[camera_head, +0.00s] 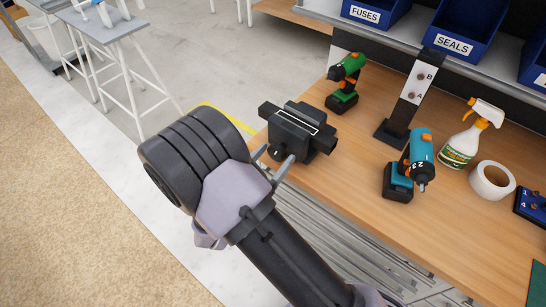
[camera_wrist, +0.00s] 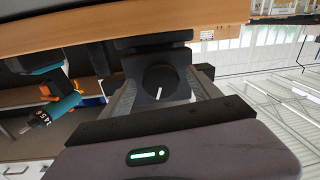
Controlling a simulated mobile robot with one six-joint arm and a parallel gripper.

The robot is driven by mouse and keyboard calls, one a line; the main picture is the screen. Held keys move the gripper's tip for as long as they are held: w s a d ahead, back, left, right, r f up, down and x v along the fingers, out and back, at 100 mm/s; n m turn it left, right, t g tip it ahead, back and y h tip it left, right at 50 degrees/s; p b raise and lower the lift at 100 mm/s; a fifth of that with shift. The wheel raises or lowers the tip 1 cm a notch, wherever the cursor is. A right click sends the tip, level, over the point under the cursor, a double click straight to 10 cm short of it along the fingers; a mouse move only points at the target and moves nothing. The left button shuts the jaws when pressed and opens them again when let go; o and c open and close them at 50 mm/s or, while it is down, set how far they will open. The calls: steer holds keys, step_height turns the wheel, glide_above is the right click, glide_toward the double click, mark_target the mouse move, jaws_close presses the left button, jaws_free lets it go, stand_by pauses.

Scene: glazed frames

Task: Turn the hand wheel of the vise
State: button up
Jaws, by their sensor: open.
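The black vise (camera_head: 296,127) stands at the near left corner of the wooden bench. Its hand wheel (camera_wrist: 160,82) is a round black knob with a white mark line, seen face-on in the wrist view. In that view the line runs nearly upright, below the knob's centre. My gripper (camera_head: 272,160) is open in front of the vise's near side. In the wrist view its two grey fingers lie on either side of the wheel. I cannot tell whether either finger touches it. In the head view the wheel is mostly hidden between the fingers.
A green drill (camera_head: 347,80) stands behind the vise, and a teal drill (camera_head: 418,152) to its right. Blue bins (camera_head: 465,28) line the shelf behind.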

steer(key=shift+c, duration=0.4)
steer(key=c, duration=1.3)
